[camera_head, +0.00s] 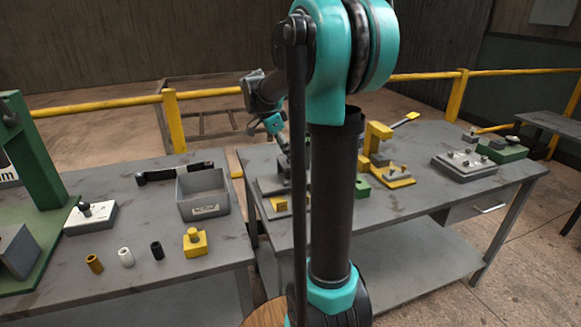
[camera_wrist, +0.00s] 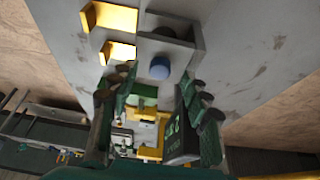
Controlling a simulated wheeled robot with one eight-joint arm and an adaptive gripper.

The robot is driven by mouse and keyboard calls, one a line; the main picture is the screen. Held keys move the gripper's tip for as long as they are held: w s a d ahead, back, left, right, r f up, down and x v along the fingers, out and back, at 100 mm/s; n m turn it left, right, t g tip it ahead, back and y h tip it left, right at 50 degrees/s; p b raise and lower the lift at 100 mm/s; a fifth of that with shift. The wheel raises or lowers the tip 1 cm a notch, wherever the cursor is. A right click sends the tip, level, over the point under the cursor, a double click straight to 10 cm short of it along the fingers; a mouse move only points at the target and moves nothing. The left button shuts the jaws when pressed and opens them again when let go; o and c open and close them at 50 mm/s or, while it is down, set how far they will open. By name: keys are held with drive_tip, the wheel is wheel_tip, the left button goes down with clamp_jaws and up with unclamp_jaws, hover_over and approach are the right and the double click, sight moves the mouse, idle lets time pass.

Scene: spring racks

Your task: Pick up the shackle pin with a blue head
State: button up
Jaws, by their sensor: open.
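The blue round head of the shackle pin (camera_wrist: 160,68) shows in the wrist view, at a grey fixture (camera_wrist: 182,48) with upright plates. Its shank is hidden. My gripper (camera_wrist: 157,76) is open, with one finger on each side of the blue head in the picture and nothing held between them. I cannot tell how far the fingertips are from the head. In the head view my arm covers most of the fixture area, and I do not see the blue head there.
Yellow pieces (camera_wrist: 112,17) stand beside the fixture. A dark box with green marks (camera_wrist: 183,132) shows near the right finger. In the head view, the right table (camera_head: 410,215) also holds a yellow clamp (camera_head: 379,150) and a grey plate with pins (camera_head: 466,167). A grey bin (camera_head: 204,196) stands on the left table.

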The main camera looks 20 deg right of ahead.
drive_tip(key=shift+d+f, duration=0.25)
drive_tip(key=shift+f, duration=0.4)
drive_tip(key=shift+c, duration=0.6)
clamp_jaws()
drive_tip(key=shift+r, duration=0.15)
wheel_tip(320, 180, up, 20)
